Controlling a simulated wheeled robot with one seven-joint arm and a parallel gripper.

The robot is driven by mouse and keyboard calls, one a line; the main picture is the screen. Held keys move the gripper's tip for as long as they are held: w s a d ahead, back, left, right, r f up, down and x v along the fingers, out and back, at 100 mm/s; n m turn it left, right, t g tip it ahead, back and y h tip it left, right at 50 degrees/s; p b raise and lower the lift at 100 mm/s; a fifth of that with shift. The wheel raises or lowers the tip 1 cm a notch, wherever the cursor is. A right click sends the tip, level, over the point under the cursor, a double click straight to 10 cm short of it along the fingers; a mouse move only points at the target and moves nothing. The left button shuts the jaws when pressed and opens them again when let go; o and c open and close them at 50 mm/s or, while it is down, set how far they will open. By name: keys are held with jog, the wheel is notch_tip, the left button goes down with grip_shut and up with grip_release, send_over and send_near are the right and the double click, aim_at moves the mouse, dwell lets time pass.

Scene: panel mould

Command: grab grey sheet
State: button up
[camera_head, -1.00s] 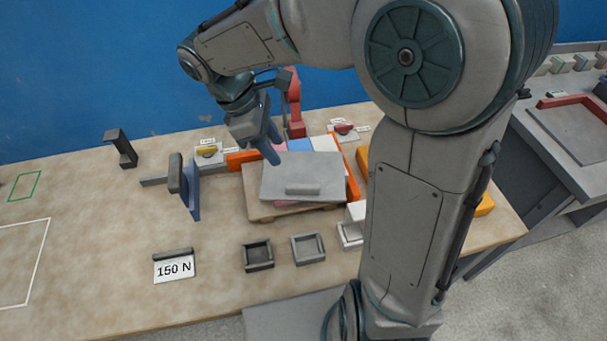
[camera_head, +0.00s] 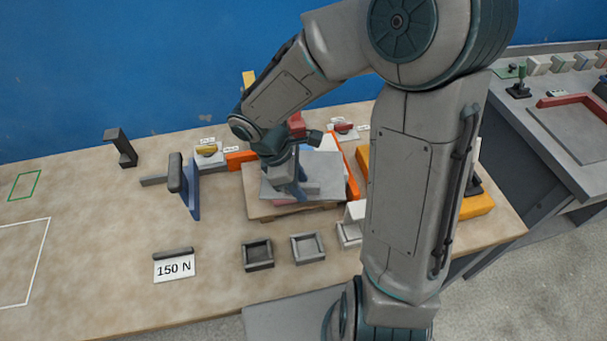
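The grey sheet (camera_head: 325,170) lies on top of a stack of sheets on a tan board (camera_head: 253,204) at the middle of the table. Its grey raised handle bar, seen earlier on its front part, is now mostly hidden by my gripper. My gripper (camera_head: 300,192) points down at the left-middle of the grey sheet, with its blue fingers at or just above the handle. I cannot tell whether the fingers are open or closed around it. White and pink edges of other sheets show around the grey one.
Orange rails (camera_head: 350,172) border the stack at the back and right. A blue upright plate (camera_head: 191,190) stands to its left.

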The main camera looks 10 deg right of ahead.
grip_shut()
dwell(0.3)
